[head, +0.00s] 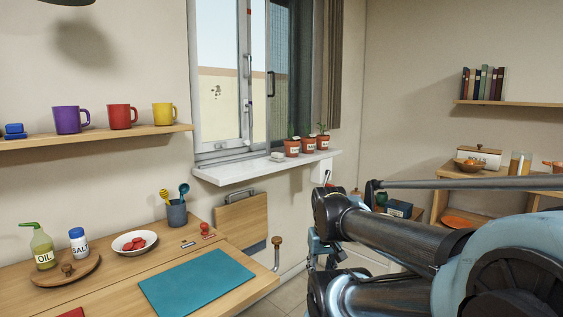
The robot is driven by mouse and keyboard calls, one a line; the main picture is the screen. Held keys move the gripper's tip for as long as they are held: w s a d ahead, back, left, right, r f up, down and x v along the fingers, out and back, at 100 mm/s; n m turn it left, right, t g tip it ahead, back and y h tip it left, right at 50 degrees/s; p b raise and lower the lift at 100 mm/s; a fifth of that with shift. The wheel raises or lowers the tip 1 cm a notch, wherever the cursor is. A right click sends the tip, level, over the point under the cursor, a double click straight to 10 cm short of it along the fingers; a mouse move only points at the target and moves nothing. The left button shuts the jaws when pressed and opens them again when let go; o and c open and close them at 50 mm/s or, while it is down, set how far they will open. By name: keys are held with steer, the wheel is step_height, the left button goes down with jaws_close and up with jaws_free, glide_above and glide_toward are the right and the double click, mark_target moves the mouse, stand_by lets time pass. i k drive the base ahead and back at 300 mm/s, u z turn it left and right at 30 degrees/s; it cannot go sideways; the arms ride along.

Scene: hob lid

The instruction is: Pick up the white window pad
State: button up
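A small white pad (277,156) lies on the white window sill (240,172), left of the potted plants. It looks low and rounded, and it is too small to make out in detail. My arm fills the lower right of the head view, well to the right of the pad and in front of it. I cannot make out my gripper's fingers in this view. Nothing is touching the pad.
Three potted plants (308,144) stand right of the pad. The window handle (270,84) is above it. Below the sill are a hinged wooden board (242,222), a utensil cup (177,213) and a counter with a teal mat (197,283). A mug shelf (90,138) is at left.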

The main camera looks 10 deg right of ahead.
mark_target(276, 157)
steer(key=z, duration=0.4)
steer(key=k, duration=1.05)
steer(key=z, duration=1)
steer(key=i, duration=1.1)
steer(key=u, duration=0.85)
steer(key=i, duration=1.1)
steer(key=u, duration=0.75)
